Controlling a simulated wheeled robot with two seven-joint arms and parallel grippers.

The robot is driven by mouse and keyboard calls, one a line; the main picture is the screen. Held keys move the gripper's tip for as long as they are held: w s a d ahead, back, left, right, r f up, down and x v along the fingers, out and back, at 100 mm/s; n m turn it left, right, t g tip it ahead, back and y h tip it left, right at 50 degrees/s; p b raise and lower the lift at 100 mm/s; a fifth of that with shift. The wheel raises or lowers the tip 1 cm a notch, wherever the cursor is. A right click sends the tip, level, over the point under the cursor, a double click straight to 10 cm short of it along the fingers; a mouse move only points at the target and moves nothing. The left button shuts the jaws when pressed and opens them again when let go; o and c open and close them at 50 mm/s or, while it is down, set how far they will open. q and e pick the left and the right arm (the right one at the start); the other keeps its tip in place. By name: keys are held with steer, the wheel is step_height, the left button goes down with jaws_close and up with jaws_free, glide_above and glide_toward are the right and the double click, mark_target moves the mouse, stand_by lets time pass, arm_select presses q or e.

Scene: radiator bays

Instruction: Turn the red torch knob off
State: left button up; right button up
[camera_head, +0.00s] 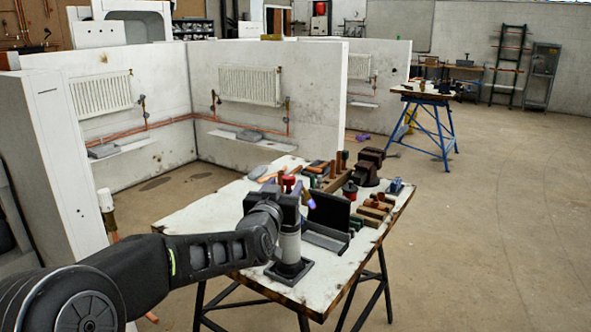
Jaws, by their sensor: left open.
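The torch stands upright near the front of the worktable, with a grey cylinder (289,248) on a square black base. Its red knob (289,183) shows at the top, just above my left gripper. A small bluish-violet flame (308,199) shows right of the torch top. My left gripper (287,205) is open and reaches in from the left at the torch's upper part, below the knob. The gripper and wrist hide much of the torch head. I cannot tell whether the fingers touch the torch. My right gripper is not in view.
The worktable (200,220) stands on black trestles. A dark vise (368,166), wooden blocks and copper fittings crowd the back. White bay walls with radiators (249,86) stand behind. Floor at right is clear.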

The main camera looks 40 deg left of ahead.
mark_target(290, 176)
arm_select(q)
steer(key=shift+s+d+r, duration=0.1)
steer(key=shift+s+r, duration=0.05)
steer(key=shift+s, duration=0.1)
steer(key=shift+p+x, duration=0.75)
steer(key=shift+x, duration=3.25)
jaws_close()
